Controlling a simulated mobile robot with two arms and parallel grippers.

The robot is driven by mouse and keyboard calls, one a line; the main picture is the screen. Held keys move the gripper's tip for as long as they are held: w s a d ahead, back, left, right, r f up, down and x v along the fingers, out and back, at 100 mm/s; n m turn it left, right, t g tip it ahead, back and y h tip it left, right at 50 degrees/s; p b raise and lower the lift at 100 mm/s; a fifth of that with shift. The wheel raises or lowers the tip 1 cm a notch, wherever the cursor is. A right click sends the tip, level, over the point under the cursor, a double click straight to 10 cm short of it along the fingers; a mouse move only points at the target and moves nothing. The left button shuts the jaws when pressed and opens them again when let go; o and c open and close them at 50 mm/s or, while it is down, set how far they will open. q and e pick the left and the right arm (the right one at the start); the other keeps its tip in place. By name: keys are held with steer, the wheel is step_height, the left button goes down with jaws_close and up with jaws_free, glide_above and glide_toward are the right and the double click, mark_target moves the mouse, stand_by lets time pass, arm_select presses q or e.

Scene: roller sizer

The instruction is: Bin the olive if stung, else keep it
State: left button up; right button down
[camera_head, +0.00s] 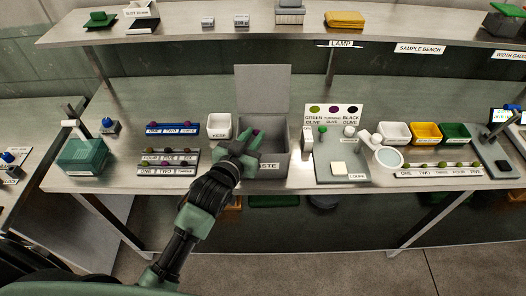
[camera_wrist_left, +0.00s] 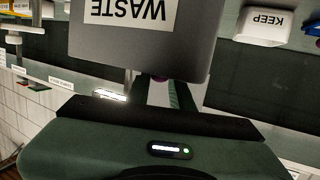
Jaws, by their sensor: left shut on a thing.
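My left gripper (camera_head: 250,143) is shut on an olive, in front of and over the open grey waste bin. The olive (camera_wrist_left: 160,78) shows as a small purple sliver between the fingers in the left wrist view; any sting mark cannot be made out. The waste bin (camera_head: 281,164) has its lid (camera_head: 262,88) raised at the back and its label partly covered by my gripper. In the wrist view the bin's wall (camera_wrist_left: 185,45) stands just beyond the fingers. The white keep tray (camera_head: 219,137) is left of the bin. My right gripper is not in view.
Racks of olives (camera_head: 168,168) stand left. A loupe stand (camera_head: 341,169), a round dish (camera_head: 389,159) and white, yellow and green trays (camera_head: 426,143) stand right. A shelf (camera_head: 290,36) runs above the back.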

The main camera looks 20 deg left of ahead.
arm_select(q)
steer(key=o, duration=0.9)
steer(key=shift+c, duration=0.2)
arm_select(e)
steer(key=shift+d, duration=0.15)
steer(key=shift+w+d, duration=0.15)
arm_select(q)
steer(key=shift+s, duration=0.35)
steer(key=b+v, duration=0.1)
steer(key=v, duration=0.6)
steer(key=shift+b, duration=0.35)
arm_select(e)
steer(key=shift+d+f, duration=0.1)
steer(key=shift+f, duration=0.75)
arm_select(q)
steer(key=shift+s+a, duration=0.1)
